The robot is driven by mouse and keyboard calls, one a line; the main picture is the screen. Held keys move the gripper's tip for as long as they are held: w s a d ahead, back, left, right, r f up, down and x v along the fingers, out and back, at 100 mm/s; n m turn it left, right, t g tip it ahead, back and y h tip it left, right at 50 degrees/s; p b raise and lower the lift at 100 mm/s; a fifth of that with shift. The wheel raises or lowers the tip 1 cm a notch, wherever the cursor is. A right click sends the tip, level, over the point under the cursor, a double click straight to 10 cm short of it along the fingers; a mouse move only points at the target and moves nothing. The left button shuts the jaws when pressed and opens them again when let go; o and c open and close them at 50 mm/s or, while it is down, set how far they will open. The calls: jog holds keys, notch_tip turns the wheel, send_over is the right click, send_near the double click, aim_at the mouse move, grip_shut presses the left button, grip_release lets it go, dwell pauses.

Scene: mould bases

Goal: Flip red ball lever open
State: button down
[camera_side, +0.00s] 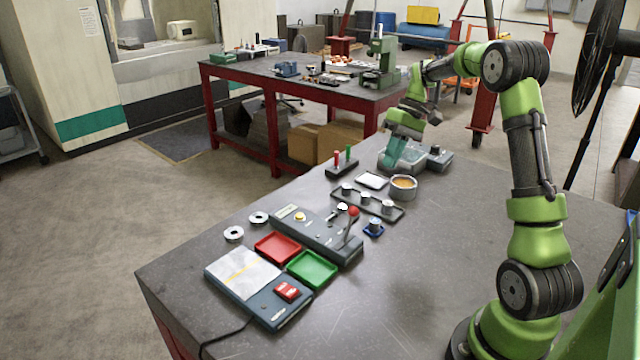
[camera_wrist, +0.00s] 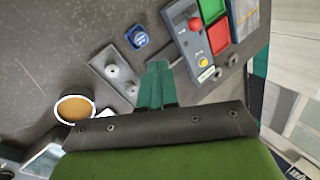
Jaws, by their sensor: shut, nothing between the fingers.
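The red ball lever (camera_side: 353,211) stands up from the right end of a dark grey control box (camera_side: 312,232). In the wrist view, its red ball (camera_wrist: 195,24) shows near the top, on the box (camera_wrist: 190,48). Its stem is mostly hidden there by the ball. My gripper (camera_side: 390,164) is at the far end of the table, above a clear bin and well away from the lever. Its teal fingers are closed together and hold nothing. In the wrist view, the fingertips (camera_wrist: 156,66) point toward the control box, which lies above and to their right.
A plate with metal knobs (camera_side: 368,204) and a round tub with orange contents (camera_side: 403,187) lie between gripper and lever. A small blue block with a knob (camera_side: 373,227) sits right of the box. Red (camera_side: 278,246) and green (camera_side: 312,268) trays lie in front. The table's right side is clear.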

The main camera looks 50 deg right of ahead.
jog(key=shift+a, duration=0.1)
dwell(0.3)
send_near(350, 226)
jog(key=d+f, duration=0.4)
jog(key=shift+s+d+f, duration=0.1)
jog(key=shift+d+f, duration=0.25)
jog(key=shift+f, duration=0.05)
jog(key=shift+w+a+r, duration=0.15)
jog(key=shift+a, duration=0.5)
jog(key=shift+w+a+r, duration=0.15)
jog(key=shift+a+r, duration=0.05)
jog(key=shift+a, duration=0.4)
jog(key=shift+w+a+r, duration=0.15)
jog(key=shift+a, duration=0.5)
